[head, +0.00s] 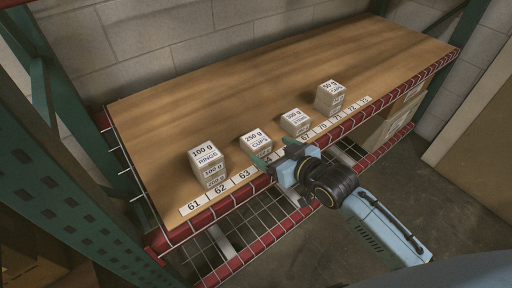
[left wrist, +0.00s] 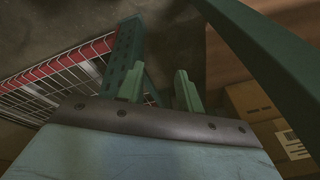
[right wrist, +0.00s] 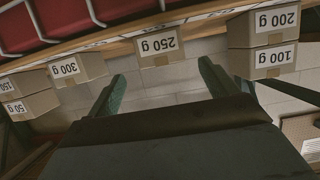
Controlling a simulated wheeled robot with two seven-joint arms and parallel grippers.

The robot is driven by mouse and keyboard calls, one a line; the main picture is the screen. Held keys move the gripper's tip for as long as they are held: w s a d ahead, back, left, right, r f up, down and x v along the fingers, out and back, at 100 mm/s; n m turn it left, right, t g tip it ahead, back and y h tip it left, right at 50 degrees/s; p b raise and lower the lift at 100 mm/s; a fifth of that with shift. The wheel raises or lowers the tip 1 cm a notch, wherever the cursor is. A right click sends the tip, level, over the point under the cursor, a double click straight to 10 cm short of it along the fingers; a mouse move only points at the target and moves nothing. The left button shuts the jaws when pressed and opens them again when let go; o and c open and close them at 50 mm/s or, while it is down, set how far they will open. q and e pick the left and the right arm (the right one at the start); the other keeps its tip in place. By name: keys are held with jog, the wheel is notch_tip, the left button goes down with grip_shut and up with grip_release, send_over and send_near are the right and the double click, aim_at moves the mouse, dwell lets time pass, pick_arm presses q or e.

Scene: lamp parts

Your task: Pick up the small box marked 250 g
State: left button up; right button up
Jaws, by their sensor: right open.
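The small box marked 250 g (head: 256,140) is a pale carton that stands alone on the wooden shelf, behind the number strip. My right gripper (head: 267,158) is open close to its front side. In the right wrist view the 250 g box (right wrist: 158,48) shows upside down, in line with the gap between the spread fingers (right wrist: 163,82) and just past their tips. Nothing is between those fingers. My left gripper (left wrist: 158,88) shows only in the left wrist view, with its fingers apart and empty, away from the boxes.
A 100 g box (head: 204,155) tops a stack to the left. A 300 g box (head: 295,121) stands to the right, then a 50 g box (head: 330,88) tops another stack. A red shelf edge (head: 228,204) runs along the front. The back of the shelf is clear.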

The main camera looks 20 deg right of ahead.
aim_at(262, 144)
jog(key=shift+b+x, duration=0.45)
jog(key=shift+x, duration=1.25)
jog(key=b+x, duration=0.2)
jog(key=x, duration=0.1)
jog(key=shift+w+a, duration=0.2)
jog(key=shift+a, duration=0.05)
jog(key=shift+w+a+f, duration=0.15)
jog(key=shift+w+f, duration=0.05)
jog(key=shift+w, duration=0.25)
pick_arm(q)
jog(key=w+d+r, duration=0.2)
jog(key=d+r, duration=0.2)
jog(key=r, duration=0.3)
jog(key=shift+d+r+t+h, duration=0.15)
jog(key=shift+r+t+h, duration=0.15)
jog(key=shift+r, duration=0.05)
jog(key=shift+w, duration=0.1)
pick_arm(e)
jog(key=c, duration=1.1)
jog(key=shift+c, duration=0.6)
jog(key=shift+r, duration=0.15)
